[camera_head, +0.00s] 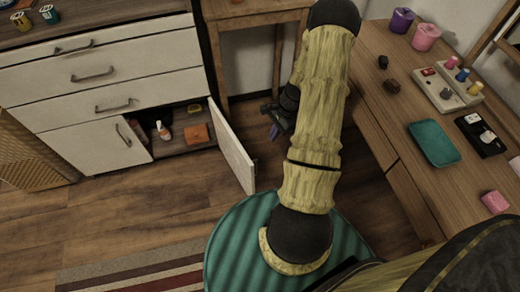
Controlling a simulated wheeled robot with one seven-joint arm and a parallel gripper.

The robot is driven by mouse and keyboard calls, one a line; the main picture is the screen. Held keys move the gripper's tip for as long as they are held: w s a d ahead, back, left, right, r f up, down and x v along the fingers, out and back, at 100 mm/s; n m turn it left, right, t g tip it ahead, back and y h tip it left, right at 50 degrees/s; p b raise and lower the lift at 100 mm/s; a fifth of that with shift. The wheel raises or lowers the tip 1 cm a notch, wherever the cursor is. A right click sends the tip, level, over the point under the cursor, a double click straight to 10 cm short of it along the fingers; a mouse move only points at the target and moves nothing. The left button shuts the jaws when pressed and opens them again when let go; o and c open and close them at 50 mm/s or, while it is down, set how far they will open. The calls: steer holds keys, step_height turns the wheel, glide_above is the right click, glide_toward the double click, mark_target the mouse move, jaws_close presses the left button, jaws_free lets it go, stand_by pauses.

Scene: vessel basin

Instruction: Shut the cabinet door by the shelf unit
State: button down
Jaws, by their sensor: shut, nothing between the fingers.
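The white cabinet has one lower door (232,148) standing open, swung out from the right side of its lower compartment (185,142). The other lower door (95,145), on the left, looks shut. My gripper (274,131) is to the right of the open door, apart from it in the picture. It is small and dark here, partly hidden by my arm, and appears shut and empty.
An orange box (196,133) and a white bottle (163,131) are inside the compartment. A wooden stand (255,10) is behind. A desk (385,125) with several small items fills the right. Wooden floor (160,200) is clear before the cabinet.

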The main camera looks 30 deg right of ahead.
steer(key=a+f+b, duration=0.2)
steer(key=a+f, duration=0.5)
steer(key=f, duration=0.2)
steer(key=shift+a, duration=0.4)
steer(key=shift+a, duration=0.1)
